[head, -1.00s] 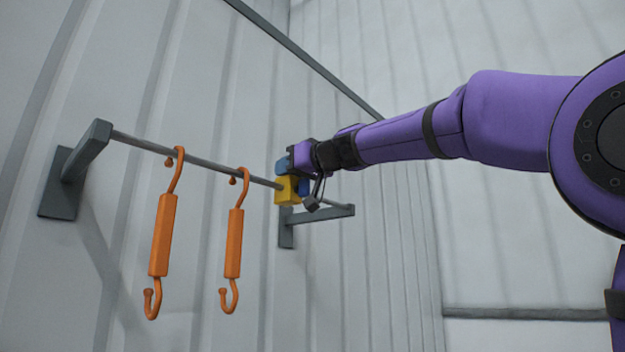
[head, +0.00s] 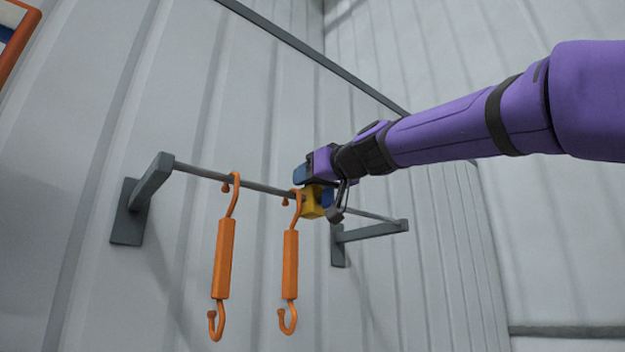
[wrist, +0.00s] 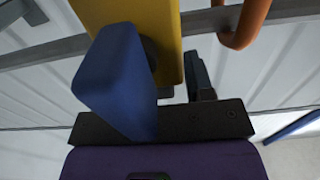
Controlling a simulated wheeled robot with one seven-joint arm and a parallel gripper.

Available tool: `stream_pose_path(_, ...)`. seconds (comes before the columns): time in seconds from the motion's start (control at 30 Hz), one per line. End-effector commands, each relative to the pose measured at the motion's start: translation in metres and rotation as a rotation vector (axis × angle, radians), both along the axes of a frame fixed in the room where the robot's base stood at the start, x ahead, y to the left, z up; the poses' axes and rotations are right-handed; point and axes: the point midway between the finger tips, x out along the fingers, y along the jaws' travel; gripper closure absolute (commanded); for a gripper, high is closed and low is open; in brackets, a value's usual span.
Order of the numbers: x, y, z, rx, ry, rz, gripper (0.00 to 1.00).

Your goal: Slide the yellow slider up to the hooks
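The yellow slider (head: 313,203) sits on a grey rod, just right of the right-hand orange hook (head: 290,264). The left-hand orange hook (head: 223,258) hangs farther left. My gripper (head: 317,188) is at the slider, its fingers on either side of it, and appears shut on it. In the wrist view, a blue finger covers part of the slider (wrist: 155,15) and its dark pad meets the slider's face. The other finger is partly hidden. A hook's orange loop (wrist: 245,25) shows to the right, with a short bare stretch of rod between it and the slider.
The rod (head: 200,173) runs between a left grey bracket (head: 150,185) and a right grey bracket (head: 370,232) on a ribbed pale wall. The rod left of the hooks is bare. An orange-framed object (head: 20,40) shows at the upper left.

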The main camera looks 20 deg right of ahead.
Motion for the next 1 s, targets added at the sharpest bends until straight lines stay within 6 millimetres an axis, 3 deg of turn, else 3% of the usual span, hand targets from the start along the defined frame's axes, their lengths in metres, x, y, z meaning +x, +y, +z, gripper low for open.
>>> stream_pose_path(0.37,-0.004,-0.002,0.0,0.0,-0.001,-0.001,0.49)
stream_pose_path(0.8,-0.073,-0.026,0.001,0.001,-0.002,0.001,0.49)
stream_pose_path(1.0,-0.096,-0.034,0.0,-0.001,-0.001,0.0,0.49)
